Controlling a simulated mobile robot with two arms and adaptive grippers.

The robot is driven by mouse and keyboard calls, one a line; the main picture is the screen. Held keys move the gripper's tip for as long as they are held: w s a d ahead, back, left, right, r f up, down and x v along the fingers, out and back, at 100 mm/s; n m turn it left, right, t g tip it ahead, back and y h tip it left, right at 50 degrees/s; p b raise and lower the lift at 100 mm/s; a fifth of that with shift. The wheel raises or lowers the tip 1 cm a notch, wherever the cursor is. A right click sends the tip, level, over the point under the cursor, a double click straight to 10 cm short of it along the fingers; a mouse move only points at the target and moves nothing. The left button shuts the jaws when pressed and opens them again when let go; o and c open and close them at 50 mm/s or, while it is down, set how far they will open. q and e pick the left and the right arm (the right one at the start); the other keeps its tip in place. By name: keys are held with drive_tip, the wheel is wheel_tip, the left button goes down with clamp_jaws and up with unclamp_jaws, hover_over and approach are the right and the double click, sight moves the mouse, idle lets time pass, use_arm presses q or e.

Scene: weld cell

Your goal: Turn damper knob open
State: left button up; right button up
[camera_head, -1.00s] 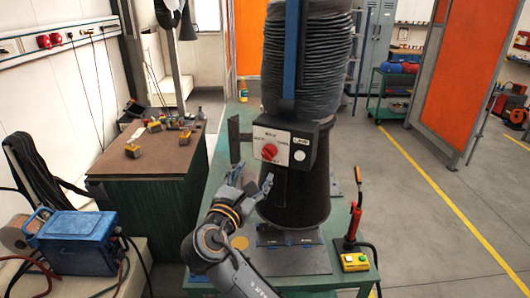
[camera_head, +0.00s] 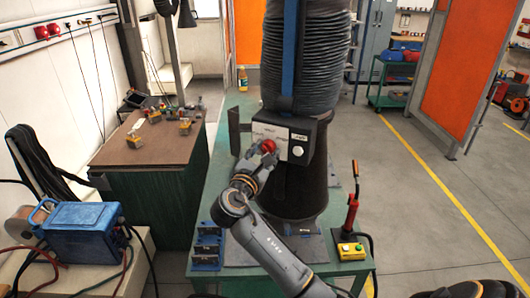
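The red damper knob (camera_head: 267,146) is on the pale front plate of a control box (camera_head: 297,142), fixed to a thick dark ribbed duct (camera_head: 305,70) above the green table. My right gripper (camera_head: 260,160) is raised to the front plate, with its fingertips at the knob's lower side. The gripper covers part of the knob and the plate's left side. I cannot tell whether the fingers are closed on the knob. My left gripper is not in view.
A red-handled tool on a yellow base (camera_head: 350,250) stands at the right of the green table. Blue blocks (camera_head: 207,246) are at its left edge. A brown-topped bench (camera_head: 150,150) and a blue machine (camera_head: 82,235) are at the left.

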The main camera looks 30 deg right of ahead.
drive_tip(key=c, duration=0.6)
drive_tip(key=shift+o, duration=0.2)
drive_tip(key=m+b, duration=0.2)
drive_tip(key=m, duration=0.1)
drive_tip(key=shift+f+b, duration=0.25)
drive_tip(key=shift+b, duration=0.05)
drive_tip(key=m+h+b, duration=0.1)
drive_tip(key=m+b, duration=0.9)
drive_tip(key=m, duration=0.1)
drive_tip(key=shift+w+f+m, duration=0.1)
drive_tip(key=shift+f+m, duration=0.05)
drive_tip(key=shift+m, duration=0.25)
drive_tip(key=shift+r+m+g+b, duration=0.2)
drive_tip(key=shift+m+g+b, duration=0.1)
drive_tip(key=shift+m+b, duration=1.75)
